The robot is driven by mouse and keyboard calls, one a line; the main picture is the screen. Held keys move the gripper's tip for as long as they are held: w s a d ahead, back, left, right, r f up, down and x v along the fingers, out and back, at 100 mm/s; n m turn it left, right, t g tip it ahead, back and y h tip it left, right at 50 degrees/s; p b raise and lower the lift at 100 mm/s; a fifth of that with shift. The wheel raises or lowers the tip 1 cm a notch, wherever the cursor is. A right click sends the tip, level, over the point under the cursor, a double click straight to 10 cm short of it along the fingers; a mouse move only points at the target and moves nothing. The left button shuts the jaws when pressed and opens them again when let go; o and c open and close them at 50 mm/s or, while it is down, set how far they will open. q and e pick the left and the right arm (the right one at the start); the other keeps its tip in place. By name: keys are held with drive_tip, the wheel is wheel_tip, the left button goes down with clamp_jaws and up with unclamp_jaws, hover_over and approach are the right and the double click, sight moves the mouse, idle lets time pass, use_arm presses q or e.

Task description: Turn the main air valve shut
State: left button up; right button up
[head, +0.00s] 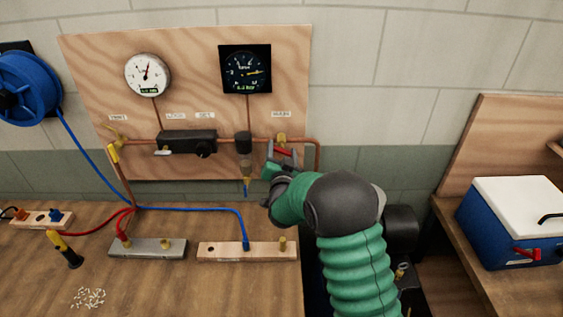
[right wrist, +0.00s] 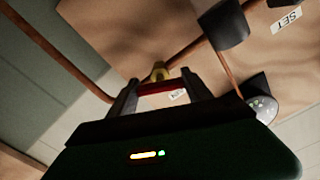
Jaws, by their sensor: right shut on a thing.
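The main air valve (head: 281,139) is a brass body on the copper pipe at the right of the wooden panel, below a label (head: 281,114) reading MAIN. Its red handle (head: 284,152) shows between the fingers of my right gripper (head: 282,155). In the right wrist view the red handle (right wrist: 157,87) spans the gap between the two dark fingers, with the brass valve body (right wrist: 160,71) just beyond. My right gripper is shut on the handle. The handle's exact angle to the pipe is hard to tell. My left gripper is not in view.
A white gauge (head: 148,74) and a black gauge (head: 245,69) hang on the panel. A black regulator (head: 187,142) and a filter (head: 243,145) sit on the pipe left of the valve. A blue hose (head: 190,209) crosses the bench. A blue cooler (head: 513,222) stands right.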

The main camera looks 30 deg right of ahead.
drive_tip(key=m+b, duration=0.3)
drive_tip(key=b, duration=0.2)
drive_tip(key=m+b, duration=0.4)
drive_tip(key=b, duration=0.1)
drive_tip(key=m+b, duration=0.3)
drive_tip(key=b, duration=0.1)
drive_tip(key=shift+f+m+b, duration=0.3)
drive_tip(key=shift+f+b, duration=0.05)
drive_tip(key=shift+b, duration=0.05)
drive_tip(key=shift+r+m+b, duration=0.15)
drive_tip(key=shift+m+b, duration=1.05)
drive_tip(key=shift+b, duration=0.05)
drive_tip(key=o, duration=1.4)
drive_tip(key=shift+d, duration=0.1)
drive_tip(key=shift+c, duration=0.2)
drive_tip(key=shift+r, duration=0.1)
drive_tip(key=b+v, duration=0.1)
drive_tip(key=v, duration=1.5)
drive_tip(key=shift+s, duration=0.4)
